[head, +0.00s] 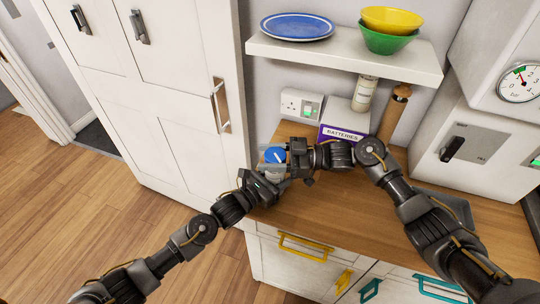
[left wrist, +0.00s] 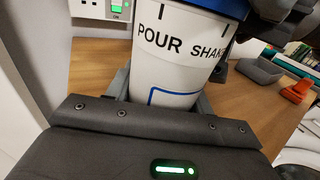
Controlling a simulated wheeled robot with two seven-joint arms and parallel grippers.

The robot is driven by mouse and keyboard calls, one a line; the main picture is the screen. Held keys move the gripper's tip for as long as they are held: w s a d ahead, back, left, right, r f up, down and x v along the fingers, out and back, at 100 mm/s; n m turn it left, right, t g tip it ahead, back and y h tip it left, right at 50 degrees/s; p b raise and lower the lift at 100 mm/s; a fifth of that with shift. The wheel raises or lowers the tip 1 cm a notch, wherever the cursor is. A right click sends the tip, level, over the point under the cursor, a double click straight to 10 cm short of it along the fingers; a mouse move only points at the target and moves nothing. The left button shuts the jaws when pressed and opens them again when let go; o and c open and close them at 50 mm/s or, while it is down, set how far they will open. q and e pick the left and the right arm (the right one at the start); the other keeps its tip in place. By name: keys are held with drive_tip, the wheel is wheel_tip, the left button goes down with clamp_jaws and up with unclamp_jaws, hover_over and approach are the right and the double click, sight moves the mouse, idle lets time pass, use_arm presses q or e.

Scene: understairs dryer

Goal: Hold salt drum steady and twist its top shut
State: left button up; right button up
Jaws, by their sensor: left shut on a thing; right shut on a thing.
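The salt drum stands upright near the left end of the wooden worktop, with a blue top (head: 274,154) and a white body (left wrist: 175,55). In the left wrist view the body carries the words POUR and SHAKE, the latter partly cut off, and a blue outline. The blue top (left wrist: 222,5) shows only at the upper edge there. My left gripper (head: 274,175) is shut around the white body from the front left. My right gripper (head: 281,156) comes from the right and is shut on the blue top; its fingers partly hide the top. The drum's base is hidden.
A purple-labelled BATTERIES box (head: 343,134) and a brown wooden cylinder (head: 395,112) stand behind my right arm. A shelf (head: 345,59) above holds a blue plate (head: 297,26) and stacked bowls (head: 391,30). A tall white cabinet (head: 175,110) borders the worktop's left end.

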sight(270, 156)
drive_tip(key=shift+s+a+f+n+g+h, duration=0.1)
drive_tip(key=shift+s+n+g+h, duration=0.1)
drive_tip(key=shift+n+g, duration=0.65)
drive_tip(key=shift+s+a+f+n+g+h, duration=0.15)
drive_tip(key=shift+n+g, duration=0.3)
drive_tip(key=shift+g, duration=0.8)
drive_tip(key=shift+d+r, duration=0.1)
drive_tip(key=shift+d, duration=0.05)
drive_tip(key=shift+g, duration=0.3)
drive_tip(key=shift+d, duration=0.1)
drive_tip(key=o, duration=1)
drive_tip(key=shift+w+r, duration=0.1)
use_arm(q)
drive_tip(key=shift+f, duration=0.1)
use_arm(e)
wheel_tip(270, 156, up, 10)
